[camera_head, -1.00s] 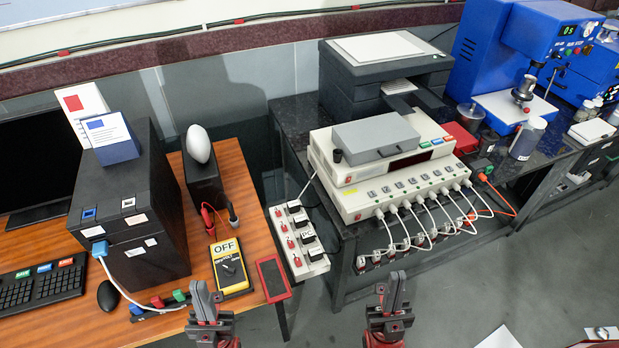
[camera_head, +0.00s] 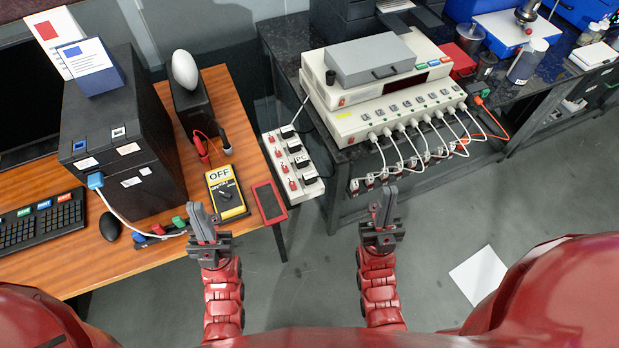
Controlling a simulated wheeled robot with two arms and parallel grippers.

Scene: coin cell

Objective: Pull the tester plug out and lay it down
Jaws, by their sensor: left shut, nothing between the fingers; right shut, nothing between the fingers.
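The power strip (camera_head: 293,168) hangs at an angle between the wooden desk and the dark bench. Several black plugs (camera_head: 302,160) sit in it, beside red switches; one is labelled PC. Which one is the tester plug I cannot tell. The white multi-channel tester (camera_head: 388,117) stands on the bench, with white cables hanging from its front. My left gripper (camera_head: 203,218) is shut and empty, in front of the desk edge, left of and nearer than the strip. My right gripper (camera_head: 384,208) is shut and empty, right of the strip and apart from it.
A yellow meter marked OFF (camera_head: 226,193) and a red-framed dark pad (camera_head: 269,202) lie on the desk (camera_head: 70,262) near the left gripper. An orange cable (camera_head: 489,117) runs at the bench's right. A white sheet (camera_head: 479,277) lies on the grey floor, which is otherwise open.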

